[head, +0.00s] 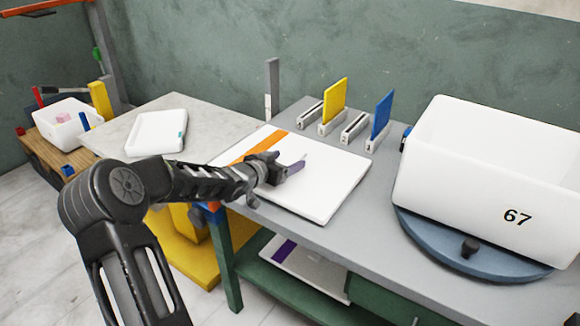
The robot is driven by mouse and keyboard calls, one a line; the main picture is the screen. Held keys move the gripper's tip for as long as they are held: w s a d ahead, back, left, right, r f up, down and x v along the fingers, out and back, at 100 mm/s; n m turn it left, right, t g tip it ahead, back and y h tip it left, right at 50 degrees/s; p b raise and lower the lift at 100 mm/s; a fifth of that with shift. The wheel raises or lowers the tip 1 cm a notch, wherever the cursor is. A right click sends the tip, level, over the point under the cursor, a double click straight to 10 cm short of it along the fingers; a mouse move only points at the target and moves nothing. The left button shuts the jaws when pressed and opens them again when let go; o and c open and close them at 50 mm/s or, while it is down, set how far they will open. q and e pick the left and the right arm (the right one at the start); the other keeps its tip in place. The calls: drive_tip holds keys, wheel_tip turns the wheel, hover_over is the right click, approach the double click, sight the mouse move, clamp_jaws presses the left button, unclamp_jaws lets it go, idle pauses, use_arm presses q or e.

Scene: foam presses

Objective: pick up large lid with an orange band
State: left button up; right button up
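The large white lid with an orange band (325,190) lies flat on the grey table. Its orange band (262,146) runs across the lid's far left part. My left gripper (293,167) is over the lid, near its middle and right of the band. A small purple-grey piece shows at the fingertips; I cannot tell whether it is a finger or something else. Whether the gripper touches the lid, and whether it is open or shut, is unclear. My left forearm hides part of the lid's near left edge. My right gripper is not in view.
A white bin marked 67 (480,195) stands on a blue turntable (475,255) at right. Slotted holders with a yellow plate (334,98) and a blue plate (382,115) stand behind the lid. A smaller white lid (157,138) lies left. A purple-banded lid (310,268) lies on the lower shelf.

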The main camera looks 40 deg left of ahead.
sight(285, 162)
use_arm(q)
drive_tip(key=c, duration=1.4)
drive_tip(key=shift+c, duration=0.2)
wheel_tip(285, 162, up, 10)
drive_tip(key=p, duration=0.4)
